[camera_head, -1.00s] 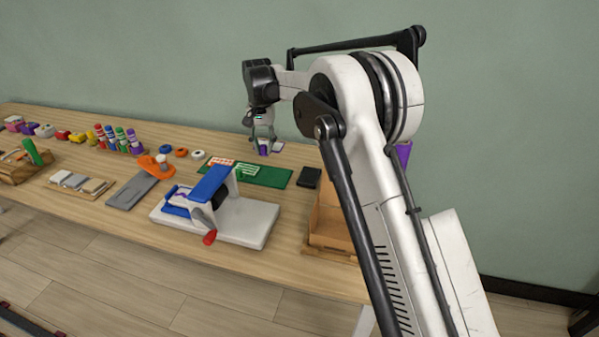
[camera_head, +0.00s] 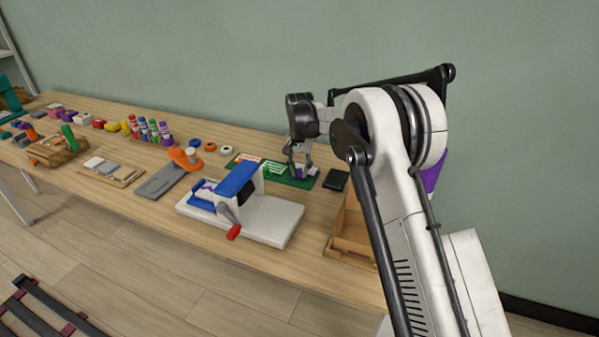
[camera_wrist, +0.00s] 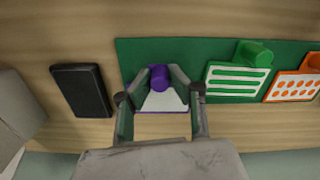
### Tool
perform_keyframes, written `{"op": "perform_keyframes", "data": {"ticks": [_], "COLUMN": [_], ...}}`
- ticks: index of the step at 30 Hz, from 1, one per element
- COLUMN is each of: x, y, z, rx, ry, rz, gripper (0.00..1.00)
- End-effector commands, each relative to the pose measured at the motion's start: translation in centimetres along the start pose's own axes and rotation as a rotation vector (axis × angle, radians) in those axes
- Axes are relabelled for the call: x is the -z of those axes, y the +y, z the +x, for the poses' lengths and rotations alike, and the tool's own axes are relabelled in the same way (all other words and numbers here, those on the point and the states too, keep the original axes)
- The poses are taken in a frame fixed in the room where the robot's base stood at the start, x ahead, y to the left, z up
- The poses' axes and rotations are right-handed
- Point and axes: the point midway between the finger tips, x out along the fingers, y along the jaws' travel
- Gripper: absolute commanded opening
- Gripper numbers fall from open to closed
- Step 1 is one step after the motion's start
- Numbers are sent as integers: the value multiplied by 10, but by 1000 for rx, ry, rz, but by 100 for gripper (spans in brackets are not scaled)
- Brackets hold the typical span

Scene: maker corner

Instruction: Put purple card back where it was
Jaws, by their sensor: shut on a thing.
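The purple card, a white plate with a purple edge and a purple knob, shows in the wrist view (camera_wrist: 161,99). My gripper (camera_wrist: 159,73) is shut on its knob, one finger on each side. The card overlaps the edge of the green board (camera_wrist: 226,54) at its end near the black block; I cannot tell whether it touches the board. The green card (camera_wrist: 236,85) and the orange card (camera_wrist: 293,87) lie on the board beside it. In the head view my gripper (camera_head: 299,168) is over the right end of the green board (camera_head: 303,183), largely hiding the card.
A black block (camera_head: 336,180) lies just right of the board. A blue-and-white cranked machine (camera_head: 265,222) stands in front, and an open wooden box (camera_head: 352,235) at the right is partly hidden by my arm. Rolls and bottles (camera_head: 155,132) line the table to the left.

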Motion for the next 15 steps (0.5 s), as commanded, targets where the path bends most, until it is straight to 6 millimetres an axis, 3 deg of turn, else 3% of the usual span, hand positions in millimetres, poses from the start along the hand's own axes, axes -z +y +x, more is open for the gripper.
{"op": "perform_keyframes", "data": {"ticks": [11, 12, 15], "x": [0, 0, 0], "y": [0, 0, 0], "z": [5, 5, 4], "rx": [0, 0, 0], "ry": [0, 0, 0], "rz": [0, 0, 0], "gripper": [0, 20, 33]}}
